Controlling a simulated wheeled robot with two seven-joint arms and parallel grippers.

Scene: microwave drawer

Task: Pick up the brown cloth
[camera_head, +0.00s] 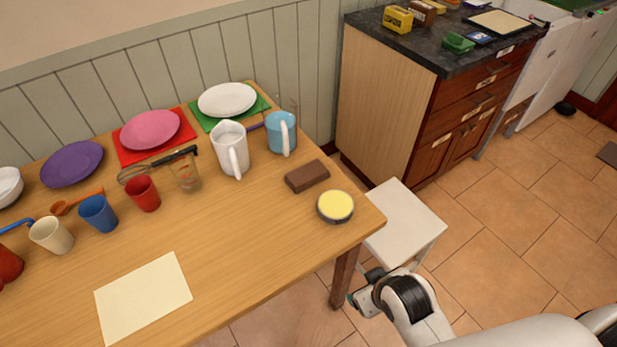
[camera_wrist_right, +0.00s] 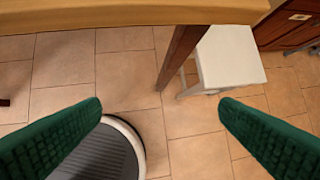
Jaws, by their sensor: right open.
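A brown rectangular block-shaped thing (camera_head: 307,176) lies on the wooden table (camera_head: 225,245) near its right end; it is the brown thing on this table, but I cannot tell if it is folded cloth. My right gripper (camera_head: 362,287) is beyond the table's right edge, below the tabletop, apart from the brown thing. In the right wrist view, its two green-padded fingers (camera_wrist_right: 160,108) are spread wide with nothing between them. The brown thing is not in the wrist view. My left gripper is in neither view.
A round yellow-topped container (camera_head: 336,207) stands beside the brown thing. A white pitcher (camera_head: 231,150) and a light blue mug (camera_head: 281,133) stand behind it. A white stool (camera_head: 402,222) is beside the table; the table edge (camera_wrist_right: 120,16) crosses the wrist view's top.

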